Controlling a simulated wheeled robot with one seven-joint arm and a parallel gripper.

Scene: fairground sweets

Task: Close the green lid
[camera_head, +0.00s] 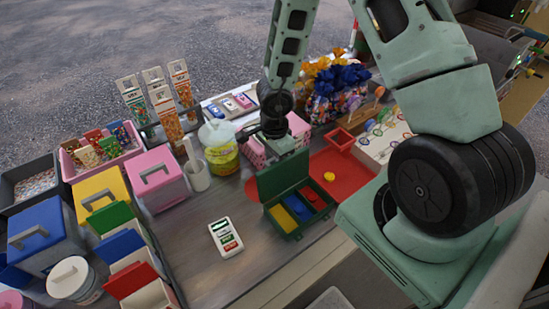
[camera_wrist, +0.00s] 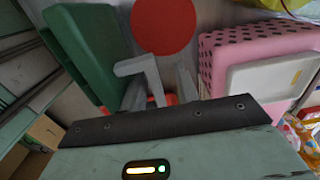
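The green box (camera_head: 281,222) stands on the counter with its green lid (camera_head: 283,174) raised, standing steeply at the back edge. Its compartments hold blue, yellow and red contents. My gripper (camera_head: 280,146) points down just behind the lid, on its outer side; its fingers are mostly hidden there. In the wrist view the lid (camera_wrist: 88,45) is at upper left, and my gripper (camera_wrist: 160,85) shows two pale fingers apart. A grey angled piece (camera_wrist: 140,66), seemingly a lid handle, lies near the left finger; I cannot tell whether they touch.
A pink dotted box (camera_wrist: 255,45) stands close on the gripper's right in the wrist view. A red disc (camera_wrist: 163,24) lies on the counter. A jar (camera_head: 219,158) and a white cup (camera_head: 198,176) stand left of the arm. A white card device (camera_head: 225,236) lies front left of the green box.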

